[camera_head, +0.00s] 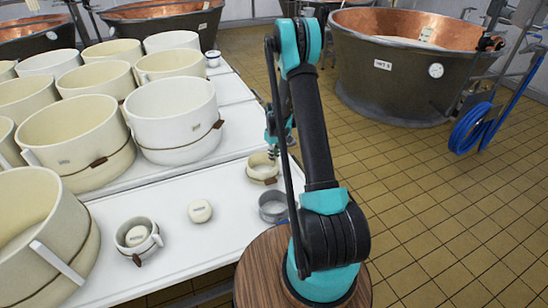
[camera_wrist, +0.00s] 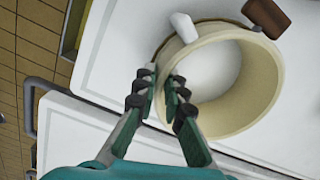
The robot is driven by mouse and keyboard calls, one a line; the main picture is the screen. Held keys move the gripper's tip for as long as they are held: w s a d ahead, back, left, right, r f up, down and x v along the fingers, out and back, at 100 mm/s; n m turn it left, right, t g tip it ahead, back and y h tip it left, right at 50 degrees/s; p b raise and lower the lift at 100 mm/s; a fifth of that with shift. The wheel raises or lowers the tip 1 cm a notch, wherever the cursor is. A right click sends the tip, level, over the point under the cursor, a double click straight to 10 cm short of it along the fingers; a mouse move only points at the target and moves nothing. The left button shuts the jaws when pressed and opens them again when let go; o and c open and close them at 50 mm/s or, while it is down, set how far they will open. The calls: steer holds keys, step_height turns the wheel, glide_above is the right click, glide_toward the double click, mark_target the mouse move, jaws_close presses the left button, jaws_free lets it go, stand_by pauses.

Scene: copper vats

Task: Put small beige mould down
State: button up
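The small beige mould (camera_head: 262,176) is a short open ring with a brown tab, at the right edge of the white table (camera_head: 165,215) in the head view. It fills the middle right of the wrist view (camera_wrist: 255,112), open side facing the camera. My gripper (camera_wrist: 162,90) has one finger outside and one inside its wall, with the wall pinched between them. In the head view my gripper (camera_head: 272,152) is at the mould's far rim, partly behind my arm. The mould looks upright, at or just above the table surface; I cannot tell whether it touches.
A grey metal ring (camera_head: 273,207) stands just in front of the mould. Several large beige moulds (camera_head: 75,140) crowd the left. A copper vat (camera_head: 410,62) stands beyond the tiled floor.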

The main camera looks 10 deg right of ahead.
steer(key=shift+o, duration=1.2)
steer(key=shift+r, duration=0.1)
step_height(320, 180, up, 12)
steer(key=s+r+m+t, duration=0.1)
steer(key=s+r, duration=0.6)
steer(key=s, duration=0.1)
steer(key=s+a+m+t, duration=0.1)
steer(key=s+m, duration=0.1)
steer(key=s, duration=1.1)
steer(key=s+a+r+m+t, duration=0.1)
steer(key=s+m+t, duration=0.1)
steer(key=s, duration=1.1)
steer(key=shift+r+m, duration=0.3)
steer(key=shift+m, duration=0.1)
